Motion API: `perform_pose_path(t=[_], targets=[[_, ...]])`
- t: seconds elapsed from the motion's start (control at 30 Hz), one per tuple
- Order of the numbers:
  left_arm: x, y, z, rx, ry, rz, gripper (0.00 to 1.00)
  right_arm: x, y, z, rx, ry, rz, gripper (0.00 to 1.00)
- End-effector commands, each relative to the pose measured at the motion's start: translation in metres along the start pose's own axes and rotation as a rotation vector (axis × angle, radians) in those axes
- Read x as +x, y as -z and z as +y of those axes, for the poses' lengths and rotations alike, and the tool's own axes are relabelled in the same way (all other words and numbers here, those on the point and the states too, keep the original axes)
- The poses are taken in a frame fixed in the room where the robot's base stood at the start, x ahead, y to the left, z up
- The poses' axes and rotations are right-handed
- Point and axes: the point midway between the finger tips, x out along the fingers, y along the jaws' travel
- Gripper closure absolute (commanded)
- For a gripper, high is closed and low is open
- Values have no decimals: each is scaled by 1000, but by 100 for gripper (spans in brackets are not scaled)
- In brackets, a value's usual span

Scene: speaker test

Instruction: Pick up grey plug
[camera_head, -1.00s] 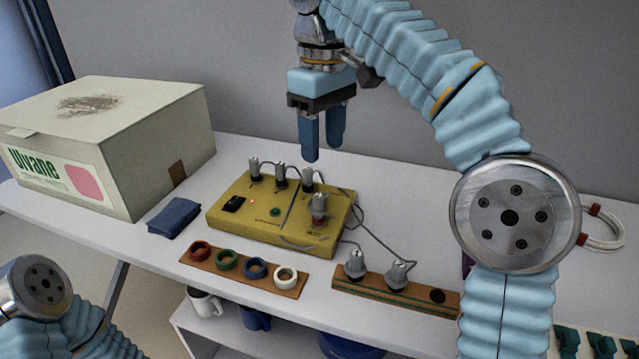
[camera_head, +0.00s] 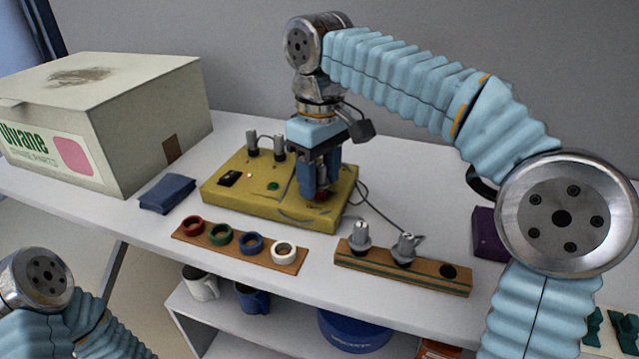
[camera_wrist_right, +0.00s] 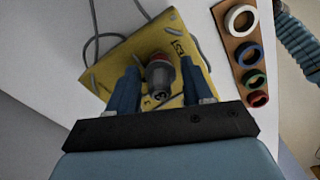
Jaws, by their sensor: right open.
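My right gripper (camera_head: 320,188) is over the right part of the yellow test box (camera_head: 228,195), pointing down. In the right wrist view my right gripper (camera_wrist_right: 158,70) is open, with a grey plug (camera_wrist_right: 158,76) between its fingers; a red ring shows at the plug's base. I cannot tell whether the fingers touch it. In the head view the fingers hide most of this plug. Two more grey plugs stand at the back of the box, one left (camera_head: 252,147) and one beside it (camera_head: 280,148). My left gripper is out of view.
Two grey plugs (camera_head: 360,236) stand in a wooden holder (camera_head: 345,262) at the front. A wooden strip (camera_head: 205,248) holds coloured rings. A blue cloth (camera_head: 167,193) and a large carton (camera_head: 135,135) are at the left. A dark cable (camera_head: 375,207) runs from the box.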

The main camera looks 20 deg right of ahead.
Motion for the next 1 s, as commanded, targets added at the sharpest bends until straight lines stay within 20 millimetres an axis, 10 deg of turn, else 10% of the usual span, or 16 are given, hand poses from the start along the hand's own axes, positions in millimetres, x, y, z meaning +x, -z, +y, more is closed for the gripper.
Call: perform_pose_path(t=[0.23,0.57,1.0], targets=[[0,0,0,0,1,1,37,2,0,0,1,0,1,50],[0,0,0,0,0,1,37,2,0,0,0,0,1,98],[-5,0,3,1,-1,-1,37,-14,1,0,0,0,3,98]])
